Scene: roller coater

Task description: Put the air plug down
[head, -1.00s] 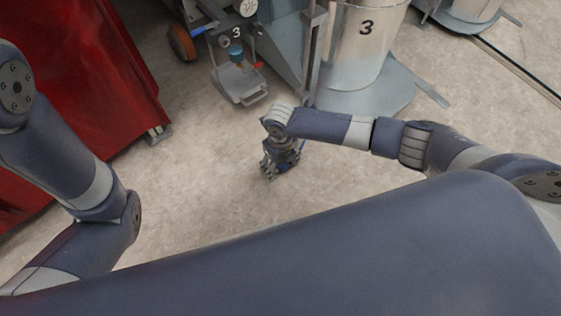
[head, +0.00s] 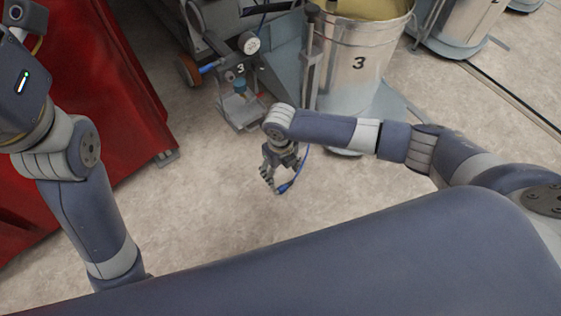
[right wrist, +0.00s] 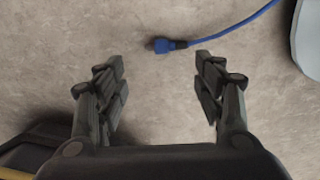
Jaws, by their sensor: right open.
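The air plug (head: 282,188) is a small blue fitting with a dark tip, on a blue hose. In the right wrist view the plug (right wrist: 165,45) lies just beyond the fingertips, between their lines, with floor behind it. I cannot tell whether it touches the floor. My right gripper (head: 270,170) points down above the floor. In the right wrist view the gripper (right wrist: 159,62) is open, its two fingers wide apart with nothing between them. My left arm is at the left of the head view, but its gripper is not in view.
A metal bucket marked 3 (head: 340,85) stands on a grey base beyond my right arm. A machine with a gauge and a small pump (head: 240,85) is left of it. The floor (head: 190,215) in front is clear.

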